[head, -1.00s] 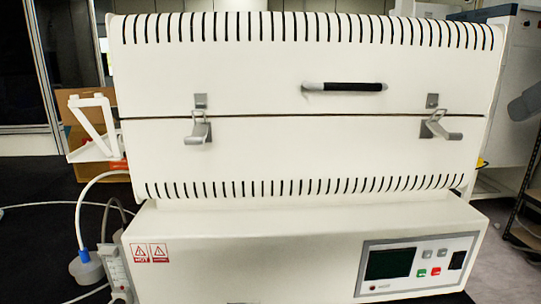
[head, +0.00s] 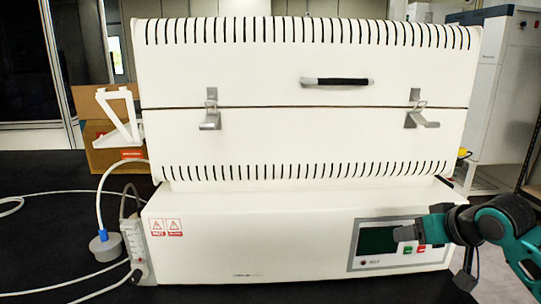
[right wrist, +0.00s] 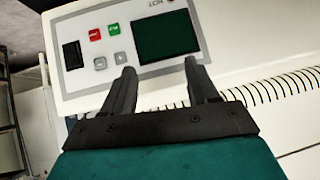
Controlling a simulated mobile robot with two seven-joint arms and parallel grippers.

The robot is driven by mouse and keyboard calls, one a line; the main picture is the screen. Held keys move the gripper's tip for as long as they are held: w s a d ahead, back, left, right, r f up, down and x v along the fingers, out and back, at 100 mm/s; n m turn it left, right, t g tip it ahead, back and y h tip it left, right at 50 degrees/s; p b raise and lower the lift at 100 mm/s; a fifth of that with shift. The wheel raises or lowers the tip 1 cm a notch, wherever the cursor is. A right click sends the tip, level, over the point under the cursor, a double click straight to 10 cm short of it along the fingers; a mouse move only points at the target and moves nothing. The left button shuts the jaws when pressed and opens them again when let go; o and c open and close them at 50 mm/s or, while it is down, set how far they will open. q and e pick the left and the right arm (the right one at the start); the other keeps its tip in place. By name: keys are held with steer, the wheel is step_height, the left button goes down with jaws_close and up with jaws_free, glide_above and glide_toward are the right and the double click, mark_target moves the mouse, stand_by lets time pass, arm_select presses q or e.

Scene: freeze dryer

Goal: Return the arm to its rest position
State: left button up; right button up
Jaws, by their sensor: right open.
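My right gripper (head: 412,231) comes in from the right in the head view, in front of the control panel on the white machine's base. In the right wrist view its two dark fingers (right wrist: 160,68) are spread apart with nothing between them. The fingers point toward the panel (right wrist: 128,48), with its dark screen, red and green buttons and grey buttons. I cannot tell whether a fingertip touches the panel. My left gripper is not in view.
The white machine (head: 300,140) fills the middle, its lid down, with a black handle (head: 337,82) and two latches. A white bracket (head: 122,115), cables and a power strip (head: 134,243) are at the left. Dark table surface shows at the left.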

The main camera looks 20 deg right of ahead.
steer(key=s+a+f+n, duration=0.15)
steer(key=a+f, duration=0.35)
steer(key=f, duration=0.9)
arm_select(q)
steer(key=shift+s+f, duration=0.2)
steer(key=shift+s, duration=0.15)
arm_select(e)
steer(key=s+a+f+n+y, duration=0.1)
steer(key=s+a+f, duration=0.3)
steer(key=a, duration=0.3)
steer(key=s+a+f+n+y, duration=0.1)
steer(key=s+a+f, duration=0.3)
steer(key=a, duration=0.3)
steer(key=s+a+f+n+t, duration=0.1)
steer(key=s+a+f, duration=0.4)
steer(key=a, duration=0.2)
steer(key=shift+f+y, duration=0.25)
steer(key=shift+y, duration=0.15)
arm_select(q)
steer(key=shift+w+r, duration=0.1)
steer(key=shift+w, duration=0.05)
arm_select(e)
steer(key=shift+w+d, duration=0.1)
